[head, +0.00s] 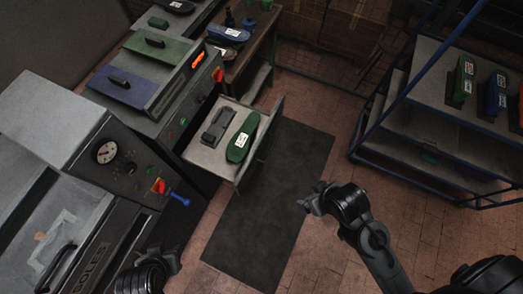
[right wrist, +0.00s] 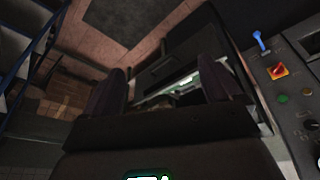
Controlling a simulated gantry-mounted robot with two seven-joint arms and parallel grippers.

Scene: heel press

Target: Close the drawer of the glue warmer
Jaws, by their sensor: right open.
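The glue warmer (head: 180,100) stands at the upper left in the head view, with an orange display on its front. Its drawer (head: 207,155) is pulled out over the floor. A green shoe-shaped piece (head: 242,138) with a white label and a dark grey piece (head: 218,126) lie in it. My right gripper (head: 312,203) is apart from the drawer, to its right. In the right wrist view its fingers (right wrist: 165,88) are spread with nothing clearly held. My left gripper (head: 165,262) is low in the head view, dark and partly cut off; its opening is unclear.
A press with a gauge (head: 107,151) and a blue lever (head: 180,199) stands left of the drawer. A dark mat (head: 270,205) lies on the floor. A blue-framed rack (head: 420,125) stands at the right. Clear floor lies between rack and drawer.

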